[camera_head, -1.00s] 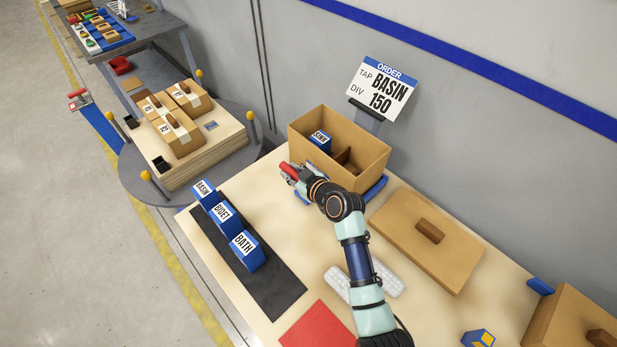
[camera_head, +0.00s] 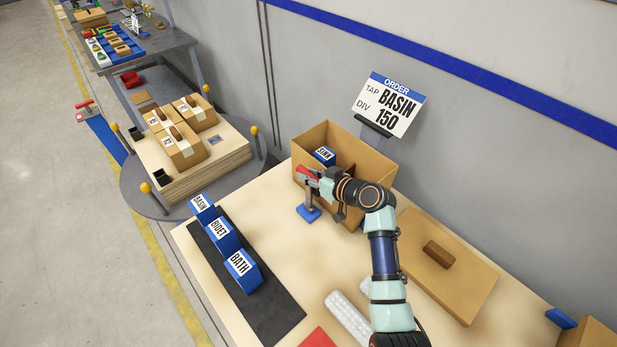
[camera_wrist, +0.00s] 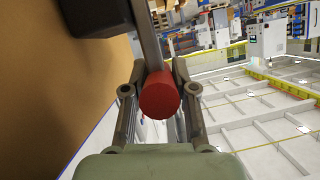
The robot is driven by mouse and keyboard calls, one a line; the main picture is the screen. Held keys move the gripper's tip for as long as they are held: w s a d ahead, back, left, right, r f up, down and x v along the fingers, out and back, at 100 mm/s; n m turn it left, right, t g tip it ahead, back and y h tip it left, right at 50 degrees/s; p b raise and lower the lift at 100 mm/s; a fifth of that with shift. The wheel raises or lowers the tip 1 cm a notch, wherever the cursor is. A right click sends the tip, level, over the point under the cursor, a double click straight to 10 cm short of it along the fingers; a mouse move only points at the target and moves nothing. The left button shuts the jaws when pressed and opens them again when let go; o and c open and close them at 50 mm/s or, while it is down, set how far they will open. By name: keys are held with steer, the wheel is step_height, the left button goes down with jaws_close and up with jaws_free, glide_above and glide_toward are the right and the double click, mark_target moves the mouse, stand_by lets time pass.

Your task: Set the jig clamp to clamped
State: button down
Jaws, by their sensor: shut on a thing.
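The jig clamp shows in the head view as a blue foot (camera_head: 308,214) and an upright grey post (camera_head: 308,195) on the table, in front of the cardboard box. Its red handle (camera_head: 304,172) is at the top, seen against the box's front. My gripper (camera_wrist: 160,92) is shut on the red handle. In the wrist view the round red handle end (camera_wrist: 160,97) sits between both fingers, with a grey lever bar (camera_wrist: 148,40) running up from it. My gripper partly hides the clamp's upper joint, so I cannot tell the exact lever angle.
The open cardboard box (camera_head: 369,162) stands close behind the clamp, with a blue block (camera_head: 324,154) inside. Several blue labelled blocks stand on a black mat (camera_head: 275,318) to the left. A brown lid (camera_head: 470,275) lies to the right. An order sign (camera_head: 388,105) stands behind.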

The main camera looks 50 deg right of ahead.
steer(key=shift+f, duration=0.15)
steer(key=c, duration=0.9)
jaws_free()
steer(key=shift+d, duration=0.15)
steer(key=v, duration=0.7)
steer(key=shift+s, duration=0.25)
steer(key=shift+r, duration=0.2)
